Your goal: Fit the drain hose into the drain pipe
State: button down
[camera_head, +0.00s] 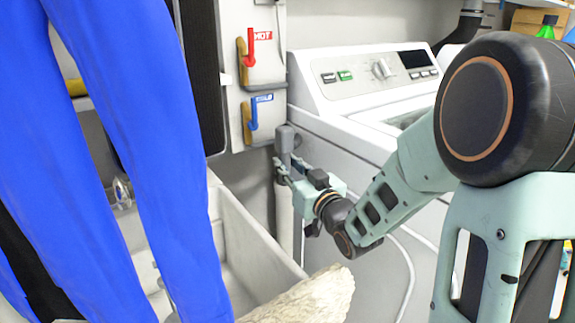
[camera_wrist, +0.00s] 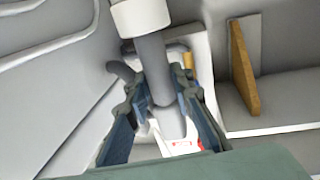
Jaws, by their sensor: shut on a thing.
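The grey drain hose (camera_head: 284,139) stands about upright beside the washer in the head view. My gripper (camera_head: 284,172) is shut on it, just above the white drain pipe (camera_head: 284,222). In the wrist view the grey hose (camera_wrist: 153,62) runs between the fingers of my gripper (camera_wrist: 160,88). Its far end meets the white rim of the drain pipe (camera_wrist: 140,15) at the top of that picture and lines up with it. The hose tip does not show, so I cannot tell how deep it sits in the pipe. My fingers hide part of the hose in the head view.
A white washing machine (camera_head: 350,120) stands close to the right of the pipe. A utility sink (camera_head: 258,248) is to the left. Hot (camera_head: 262,66) and cold valve boxes are on the wall above. Blue hanging cloth (camera_head: 150,110) and a pale, rough object (camera_head: 305,300) are nearer.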

aim_at(287, 195)
jog(key=shift+f+b, duration=1.1)
jog(key=shift+f, duration=0.1)
jog(key=shift+f+b, duration=0.3)
jog(key=shift+f, duration=0.9)
jog(key=c, duration=1.6)
grip_release()
jog(key=shift+f, duration=0.1)
jog(key=shift+s+f, duration=0.1)
jog(key=v, duration=0.7)
jog(key=shift+s+d+r, duration=0.15)
jog(key=shift+d+r, duration=0.05)
jog(key=shift+r, duration=0.05)
